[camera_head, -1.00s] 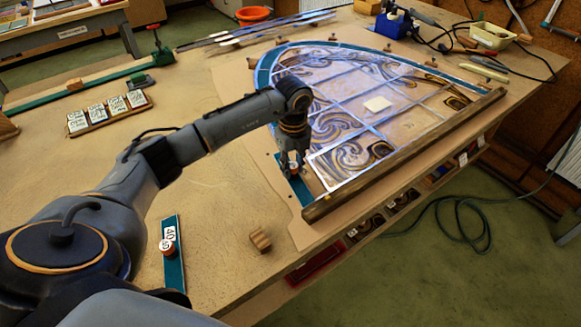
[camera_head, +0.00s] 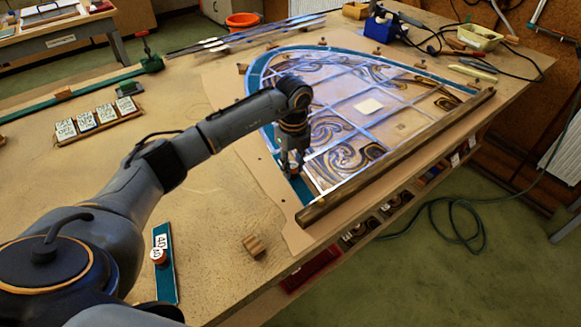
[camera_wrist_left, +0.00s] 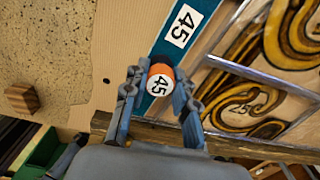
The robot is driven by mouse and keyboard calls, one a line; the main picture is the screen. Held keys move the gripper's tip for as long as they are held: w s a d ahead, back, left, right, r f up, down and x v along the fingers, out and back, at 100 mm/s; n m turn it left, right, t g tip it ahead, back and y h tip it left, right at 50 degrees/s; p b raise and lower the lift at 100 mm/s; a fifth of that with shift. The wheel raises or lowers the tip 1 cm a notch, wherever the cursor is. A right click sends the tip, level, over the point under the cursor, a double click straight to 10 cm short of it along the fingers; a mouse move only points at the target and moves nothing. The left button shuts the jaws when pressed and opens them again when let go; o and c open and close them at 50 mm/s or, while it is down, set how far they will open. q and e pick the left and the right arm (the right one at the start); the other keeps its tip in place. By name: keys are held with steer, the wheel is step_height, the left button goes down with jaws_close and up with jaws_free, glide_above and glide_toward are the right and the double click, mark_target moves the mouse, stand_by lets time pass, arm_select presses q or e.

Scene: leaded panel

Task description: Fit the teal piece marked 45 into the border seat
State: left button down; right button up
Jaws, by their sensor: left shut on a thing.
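The teal piece marked 45 (camera_wrist_left: 185,22) is a narrow strip with a white label. Its round orange knob, also marked 45 (camera_wrist_left: 159,82), stands between the fingers of my left gripper (camera_wrist_left: 158,88), which is shut on it. In the head view my left gripper (camera_head: 292,166) points down at the near left corner of the arched panel. The teal piece (camera_head: 301,188) shows there below the fingers, along the panel's left border. I cannot tell whether it lies fully down in the border seat. My right gripper is not in view.
A wooden bar (camera_head: 395,160) runs along the panel's near edge. A teal piece marked 40 (camera_head: 164,275) and a small wooden block (camera_head: 254,246) lie on the table. A rack of labelled tiles (camera_head: 100,124) stands at left. The left part of the tabletop is mostly clear.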

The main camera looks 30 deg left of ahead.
arm_select(q)
steer(key=shift+w+d+b, duration=0.25)
steer(key=shift+w+b, duration=0.05)
steer(key=shift+w, duration=0.3)
steer(key=c, duration=1)
jaws_free()
steer(key=shift+r, duration=0.1)
step_height(320, 180, up, 12)
steer(key=shift+f, duration=0.1)
